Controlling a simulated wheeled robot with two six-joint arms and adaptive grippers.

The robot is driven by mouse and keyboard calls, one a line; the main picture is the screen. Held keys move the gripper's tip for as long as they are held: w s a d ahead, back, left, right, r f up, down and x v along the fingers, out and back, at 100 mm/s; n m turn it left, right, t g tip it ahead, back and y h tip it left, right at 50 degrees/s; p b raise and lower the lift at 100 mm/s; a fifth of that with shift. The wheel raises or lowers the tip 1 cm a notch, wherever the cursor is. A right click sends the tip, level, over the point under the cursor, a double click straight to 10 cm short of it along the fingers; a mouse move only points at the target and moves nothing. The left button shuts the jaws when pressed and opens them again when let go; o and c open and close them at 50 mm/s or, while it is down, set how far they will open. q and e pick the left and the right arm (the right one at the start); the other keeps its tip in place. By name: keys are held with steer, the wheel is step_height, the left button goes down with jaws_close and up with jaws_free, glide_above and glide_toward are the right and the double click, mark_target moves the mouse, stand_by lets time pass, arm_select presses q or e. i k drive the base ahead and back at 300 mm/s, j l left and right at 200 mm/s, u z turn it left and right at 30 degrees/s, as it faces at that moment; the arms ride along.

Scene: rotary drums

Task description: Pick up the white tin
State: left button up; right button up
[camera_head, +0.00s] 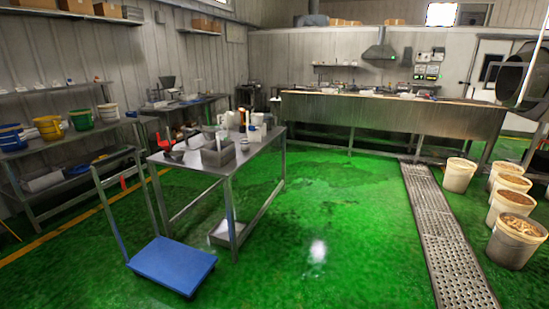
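Several small white containers stand on the steel table (217,166) in the middle left of the head view. One white container (232,119) is near the table's far end, and another white item (254,133) is beside it to the right. They are too small to tell which is the white tin. Neither of my grippers is in view.
A blue platform trolley (172,264) stands before the table. Shelves with coloured buckets (81,119) line the left wall. A long steel counter (395,114) is at the back. Several filled white buckets (516,240) stand right of a floor grate (443,240). Green floor between is clear.

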mark_target(245, 143)
steer(key=i, duration=2.5)
steer(key=i+u, duration=0.35)
steer(key=i+l+u, duration=0.3)
steer(key=i, duration=0.15)
steer(key=i+l+u, duration=0.2)
steer(key=i+u, duration=0.15)
